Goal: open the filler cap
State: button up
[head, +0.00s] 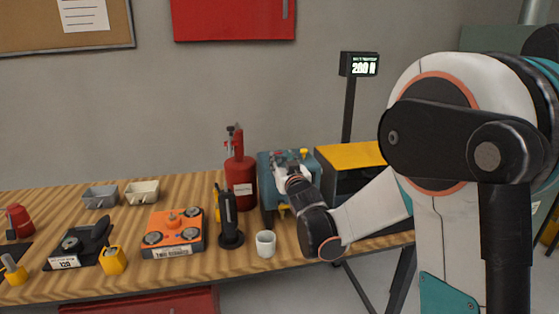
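A teal box-shaped unit (267,190) stands on the right part of the wooden bench. A small yellow knob-like part (304,153) sits on its top at the right; I cannot tell whether this is the filler cap. My arm reaches in from the right, and my gripper (287,167) is over the top of the teal unit. The gripper is small in view, and my wrist hides part of the unit's front. I cannot tell whether the fingers touch anything or are open or shut.
A red extinguisher (240,177) stands close left of the unit. A black upright tool (229,220) and a white cup (265,244) stand in front. A yellow-topped dark box (350,156) is at the right. An orange two-burner device (174,231) is farther left.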

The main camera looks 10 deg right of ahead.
jog(key=shift+w+b, duration=0.45)
jog(key=shift+w, duration=1.75)
